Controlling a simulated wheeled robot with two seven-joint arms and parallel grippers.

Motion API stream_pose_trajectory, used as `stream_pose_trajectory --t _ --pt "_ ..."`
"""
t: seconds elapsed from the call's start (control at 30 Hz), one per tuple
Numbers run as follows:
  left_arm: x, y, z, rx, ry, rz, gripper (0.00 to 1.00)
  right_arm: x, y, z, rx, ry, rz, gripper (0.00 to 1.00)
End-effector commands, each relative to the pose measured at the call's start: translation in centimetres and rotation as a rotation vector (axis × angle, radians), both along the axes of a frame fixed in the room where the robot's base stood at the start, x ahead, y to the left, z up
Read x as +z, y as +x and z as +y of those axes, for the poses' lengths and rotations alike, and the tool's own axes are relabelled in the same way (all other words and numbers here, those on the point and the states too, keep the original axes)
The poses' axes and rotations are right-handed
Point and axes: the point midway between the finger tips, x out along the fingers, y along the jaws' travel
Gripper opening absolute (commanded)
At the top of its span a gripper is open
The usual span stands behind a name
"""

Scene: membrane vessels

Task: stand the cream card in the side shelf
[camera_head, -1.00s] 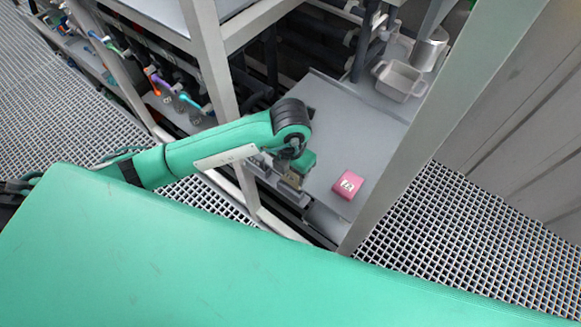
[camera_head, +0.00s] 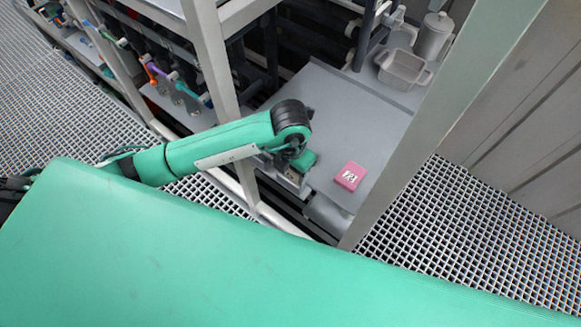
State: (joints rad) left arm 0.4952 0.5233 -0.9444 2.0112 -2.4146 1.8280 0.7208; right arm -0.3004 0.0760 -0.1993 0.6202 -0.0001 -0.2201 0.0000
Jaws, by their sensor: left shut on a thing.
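My left gripper (camera_head: 293,174) is at the end of the green arm, low over the near left edge of the grey side shelf (camera_head: 340,125). Its jaws point down and are mostly hidden under the wrist. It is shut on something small. I cannot make out a cream card; only a small brownish patch shows at the jaws. A narrow grey ledge or rack lies at the shelf's near edge, close beside the gripper. My right gripper is not in view.
A pink block (camera_head: 350,176) with white marks lies on the shelf, right of the gripper. A frame post (camera_head: 440,120) rises at the right, another (camera_head: 212,60) at the left. The shelf's middle is bare.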

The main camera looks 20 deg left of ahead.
Motion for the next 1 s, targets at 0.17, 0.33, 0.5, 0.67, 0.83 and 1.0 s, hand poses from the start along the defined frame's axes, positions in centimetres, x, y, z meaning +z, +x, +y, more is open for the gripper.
stream_pose_trajectory --t 0.17,0.33,0.5,0.67,0.83,1.0 --pt "0.04 0.00 0.01 0.000 0.000 0.000 0.36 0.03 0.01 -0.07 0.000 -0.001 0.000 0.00" --pt "-0.09 0.01 0.02 0.000 0.000 0.000 0.36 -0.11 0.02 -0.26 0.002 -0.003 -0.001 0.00" --pt "-0.36 0.02 0.02 0.000 0.000 0.000 0.36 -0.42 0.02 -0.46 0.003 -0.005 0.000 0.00" --pt "-0.41 -0.01 0.01 0.000 0.000 0.001 0.36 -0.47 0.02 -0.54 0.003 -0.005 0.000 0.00" --pt "-0.44 -0.04 0.01 0.000 0.001 0.002 0.63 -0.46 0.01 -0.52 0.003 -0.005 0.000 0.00" --pt "-0.42 -0.03 0.01 0.000 0.000 0.001 0.83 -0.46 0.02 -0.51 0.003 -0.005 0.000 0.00"
